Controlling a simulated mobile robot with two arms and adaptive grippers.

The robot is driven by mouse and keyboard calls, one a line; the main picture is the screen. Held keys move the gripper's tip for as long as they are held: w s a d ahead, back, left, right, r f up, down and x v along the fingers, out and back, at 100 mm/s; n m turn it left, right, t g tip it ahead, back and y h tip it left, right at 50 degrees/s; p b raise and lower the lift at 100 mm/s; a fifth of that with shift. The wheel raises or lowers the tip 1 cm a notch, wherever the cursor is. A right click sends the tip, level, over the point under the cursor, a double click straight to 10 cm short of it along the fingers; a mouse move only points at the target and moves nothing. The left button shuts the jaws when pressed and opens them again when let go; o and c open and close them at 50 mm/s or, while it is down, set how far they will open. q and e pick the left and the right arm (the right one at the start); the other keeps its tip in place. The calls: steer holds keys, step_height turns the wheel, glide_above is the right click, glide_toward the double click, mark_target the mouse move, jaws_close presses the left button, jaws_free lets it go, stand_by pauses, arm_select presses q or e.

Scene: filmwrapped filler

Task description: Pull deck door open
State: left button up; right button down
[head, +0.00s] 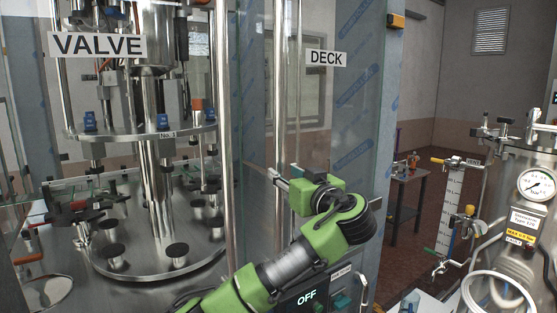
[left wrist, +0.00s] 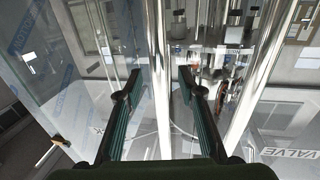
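The deck door is a clear glass panel (head: 345,120) with blue-printed film, under a white DECK label (head: 326,58) in the head view. A vertical chrome handle bar (head: 278,100) runs along its left part. My left gripper (head: 278,179) is at the lower part of this bar. In the left wrist view, its two dark green fingers (left wrist: 159,78) are apart, with a chrome bar (left wrist: 158,45) passing between them. Gaps show on both sides of the bar, so the fingers are not closed on it. My right gripper is not in view.
A second chrome bar (head: 223,120) stands left of the handle, beside the VALVE label (head: 98,44). Behind the glass is a round steel filler turntable (head: 160,262). At right are a small table (head: 408,178) and a machine with a pressure gauge (head: 536,185).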

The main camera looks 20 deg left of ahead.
mark_target(281, 169)
arm_select(q)
steer(key=p+x, duration=0.1)
steer(key=x, duration=0.3)
steer(key=shift+w+r+p, duration=0.1)
steer(key=shift+p, duration=0.2)
steer(key=shift+w+a, duration=0.3)
steer(key=shift+w, duration=0.05)
jaws_close()
